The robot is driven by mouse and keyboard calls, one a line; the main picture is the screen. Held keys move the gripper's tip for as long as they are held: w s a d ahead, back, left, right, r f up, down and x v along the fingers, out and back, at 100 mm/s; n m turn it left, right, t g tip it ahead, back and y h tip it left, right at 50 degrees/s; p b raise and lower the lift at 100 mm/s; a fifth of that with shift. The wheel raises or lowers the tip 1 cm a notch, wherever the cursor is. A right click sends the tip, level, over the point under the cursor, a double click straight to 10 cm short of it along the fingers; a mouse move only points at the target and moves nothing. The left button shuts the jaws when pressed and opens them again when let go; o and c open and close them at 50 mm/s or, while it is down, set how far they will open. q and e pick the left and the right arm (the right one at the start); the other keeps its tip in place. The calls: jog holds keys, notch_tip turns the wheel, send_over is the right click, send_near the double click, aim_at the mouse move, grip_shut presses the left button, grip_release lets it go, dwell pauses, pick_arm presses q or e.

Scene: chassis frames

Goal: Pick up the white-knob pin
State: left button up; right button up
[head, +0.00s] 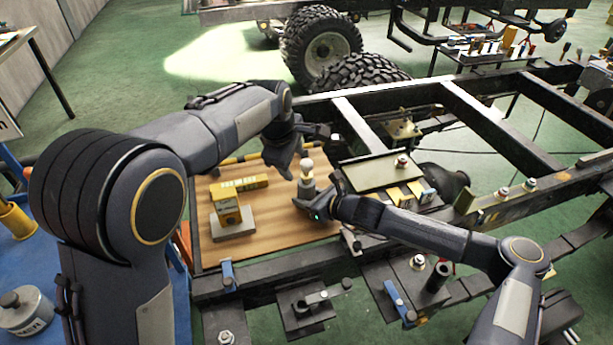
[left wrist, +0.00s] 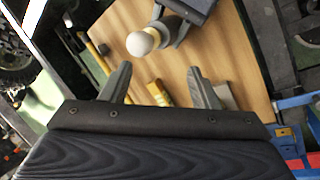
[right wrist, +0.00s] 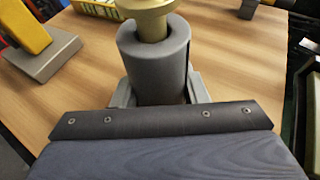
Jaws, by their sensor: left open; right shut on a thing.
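The white-knob pin (head: 307,165) stands upright in a grey cylindrical sleeve (head: 306,187) over the wooden board. The left wrist view shows its round white knob (left wrist: 140,43), and the right wrist view shows its brass-coloured shaft (right wrist: 150,28) rising from the sleeve (right wrist: 153,62). My right gripper (head: 316,203) is shut on the sleeve, with a finger on each side of it. My left gripper (head: 292,158) is open and empty close beside the knob. In the left wrist view the knob lies just beyond its spread fingers (left wrist: 158,78), apart from them. The pin's lower end is hidden inside the sleeve.
The wooden board (head: 270,243) holds a yellow block on a grey base (head: 230,215) and a yellow box (head: 240,184), left of the sleeve. The black chassis frame (head: 500,150) with brackets and bolts lies to the right. The board's front area is clear.

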aim_at(308, 170)
jog(key=shift+d+f, duration=0.1)
jog(key=shift+f, duration=0.25)
jog(key=shift+s, duration=0.1)
pick_arm(q)
jog(key=f+n, duration=0.1)
jog(key=n, duration=0.4)
jog(key=w+d+f+n, duration=0.1)
jog(key=n, duration=0.5)
jog(key=w+d+f+n, duration=0.1)
jog(key=n, duration=0.5)
jog(key=shift+w+d+f, duration=0.2)
jog(key=shift+w, duration=0.05)
jog(key=shift+w+x, duration=0.25)
jog(key=shift+x, duration=1.1)
jog(key=shift+w+x, duration=0.25)
jog(key=shift+x, duration=1.1)
jog(key=shift+d+r, duration=0.1)
jog(key=shift+r, duration=0.1)
jog(key=shift+c, duration=0.2)
